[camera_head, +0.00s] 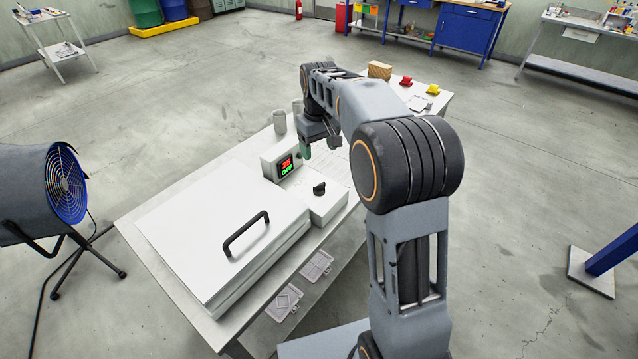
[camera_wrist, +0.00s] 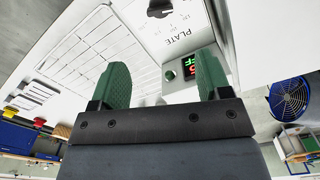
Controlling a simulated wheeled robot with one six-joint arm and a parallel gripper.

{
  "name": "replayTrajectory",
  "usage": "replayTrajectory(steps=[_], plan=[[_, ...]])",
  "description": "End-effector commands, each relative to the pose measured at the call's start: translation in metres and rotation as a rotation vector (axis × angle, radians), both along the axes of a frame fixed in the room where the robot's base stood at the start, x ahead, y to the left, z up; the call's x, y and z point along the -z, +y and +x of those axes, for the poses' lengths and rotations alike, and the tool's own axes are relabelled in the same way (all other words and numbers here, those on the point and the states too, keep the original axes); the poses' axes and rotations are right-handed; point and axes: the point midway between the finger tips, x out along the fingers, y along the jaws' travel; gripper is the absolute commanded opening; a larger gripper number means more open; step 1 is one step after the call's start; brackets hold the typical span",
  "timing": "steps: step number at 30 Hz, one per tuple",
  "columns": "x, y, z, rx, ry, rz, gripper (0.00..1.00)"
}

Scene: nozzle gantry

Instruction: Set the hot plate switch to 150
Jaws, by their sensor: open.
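The hot plate (camera_head: 205,240) is a large white flat box with a black handle on the worktable. At its right is a white control box (camera_head: 322,205) with a black rotary switch knob (camera_head: 319,188). Behind them a small display (camera_head: 285,165) reads 25 in red and OFF in green. In the wrist view the knob (camera_wrist: 160,8) shows at the top edge, above the word PLATE, with its markings too small to read. My gripper (camera_wrist: 162,85) has green fingers, spread apart and empty. In the head view my gripper (camera_head: 306,150) is above the table, behind the control box and apart from the knob.
Grey cups (camera_head: 280,122) stand behind the display. A wooden block (camera_head: 379,70), a red piece (camera_head: 406,81) and a yellow piece (camera_head: 433,89) lie at the table's far end. A blue fan (camera_head: 66,184) stands on the floor at left. Open floor surrounds the table.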

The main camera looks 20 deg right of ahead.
Motion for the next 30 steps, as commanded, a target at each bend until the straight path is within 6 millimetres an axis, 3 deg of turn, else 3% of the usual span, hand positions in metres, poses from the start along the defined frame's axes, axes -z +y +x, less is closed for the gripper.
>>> replayTrajectory(steps=[18, 30], plan=[[0.106, 0.000, 0.000, -0.002, 0.004, 0.000, 0.71], [0.130, 0.000, 0.000, -0.002, 0.001, 0.000, 0.71]])
